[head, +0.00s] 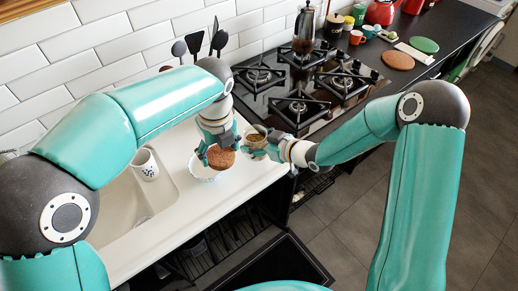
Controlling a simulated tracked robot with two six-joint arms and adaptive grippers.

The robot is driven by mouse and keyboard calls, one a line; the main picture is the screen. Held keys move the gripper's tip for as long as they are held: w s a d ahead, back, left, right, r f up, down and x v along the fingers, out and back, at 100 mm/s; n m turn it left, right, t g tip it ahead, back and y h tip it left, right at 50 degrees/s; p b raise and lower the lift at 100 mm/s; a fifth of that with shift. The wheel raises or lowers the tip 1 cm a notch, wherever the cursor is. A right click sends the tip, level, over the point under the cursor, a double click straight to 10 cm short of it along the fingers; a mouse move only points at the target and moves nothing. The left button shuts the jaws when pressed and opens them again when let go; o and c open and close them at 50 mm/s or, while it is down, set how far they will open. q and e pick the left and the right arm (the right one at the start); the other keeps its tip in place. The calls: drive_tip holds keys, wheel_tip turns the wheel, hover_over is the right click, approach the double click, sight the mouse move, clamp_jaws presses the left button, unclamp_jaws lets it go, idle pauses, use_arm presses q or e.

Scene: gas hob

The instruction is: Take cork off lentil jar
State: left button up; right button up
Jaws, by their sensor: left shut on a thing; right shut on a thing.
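My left gripper (214,160) is shut on a round brown cork (222,158). It holds the cork over or just above a white bowl (203,176) on the pale counter; the exact gap cannot be told. My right gripper (263,147) is shut on the small lentil jar (256,136), just right of the cork. Brownish contents show in the jar, and its top looks uncovered. The cork and the jar are apart, side by side. The fingers partly hide both things.
The black gas hob (300,88) with a moka pot (304,30) lies behind. A sink with a white cup (146,164) is at left. Dark utensils (200,42) stand by the tiled wall. Mugs, a red kettle (380,12) and round mats (398,60) are at the far right.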

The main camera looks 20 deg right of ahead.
drive_tip(key=shift+f, duration=1.95)
drive_tip(key=shift+f, duration=0.25)
drive_tip(key=o, duration=1.7)
drive_tip(key=shift+o, duration=0.2)
